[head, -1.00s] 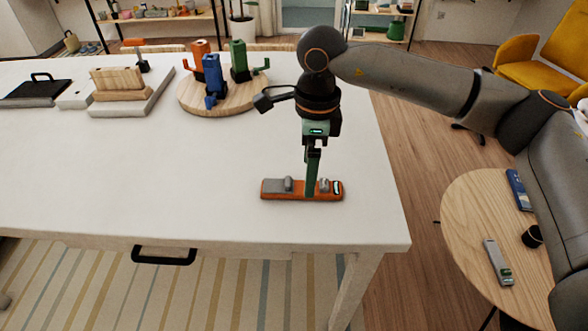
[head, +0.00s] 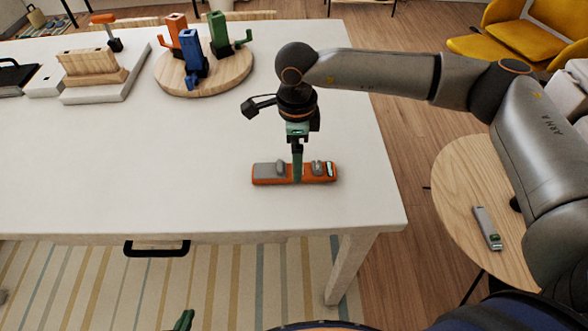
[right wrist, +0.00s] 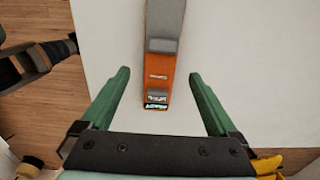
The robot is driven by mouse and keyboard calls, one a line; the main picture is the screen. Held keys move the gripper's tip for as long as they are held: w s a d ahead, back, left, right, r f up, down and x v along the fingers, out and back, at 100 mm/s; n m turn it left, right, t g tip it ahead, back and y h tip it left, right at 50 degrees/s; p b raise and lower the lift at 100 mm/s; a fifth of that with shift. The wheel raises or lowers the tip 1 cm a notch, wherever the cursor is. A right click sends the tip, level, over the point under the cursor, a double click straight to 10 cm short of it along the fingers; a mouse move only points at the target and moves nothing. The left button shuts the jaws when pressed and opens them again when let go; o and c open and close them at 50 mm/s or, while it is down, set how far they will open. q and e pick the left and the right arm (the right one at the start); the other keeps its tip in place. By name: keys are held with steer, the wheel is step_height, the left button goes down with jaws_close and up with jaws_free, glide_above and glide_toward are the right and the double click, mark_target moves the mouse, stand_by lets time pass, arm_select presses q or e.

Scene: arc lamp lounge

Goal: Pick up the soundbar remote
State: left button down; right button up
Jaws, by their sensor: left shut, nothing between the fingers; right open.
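An orange-and-grey bar-shaped device (head: 262,174), likely the soundbar remote, lies flat on the white table (head: 150,190) near its front right corner. My right gripper (head: 297,180) points straight down over it, its green fingers seen side-on. In the right wrist view the open fingers (right wrist: 160,75) stand on either side of the device (right wrist: 158,70), with a gap on both sides; its labelled end faces the palm. Of my left gripper (head: 183,321) only a green tip shows at the bottom edge of the head view, away from the device.
A round wooden board (head: 225,82) with orange, blue and green figures stands behind. A wooden block on a white base (head: 105,95) is at the back left. A grey remote-like object (head: 487,228) lies on a round side table (head: 450,190) at right. The table's left middle is clear.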

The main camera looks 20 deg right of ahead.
steer(key=shift+a+f+p, duration=0.2)
steer(key=shift+f+p, duration=0.1)
steer(key=shift+f, duration=1.65)
steer(key=shift+w+r, duration=0.1)
jaws_close()
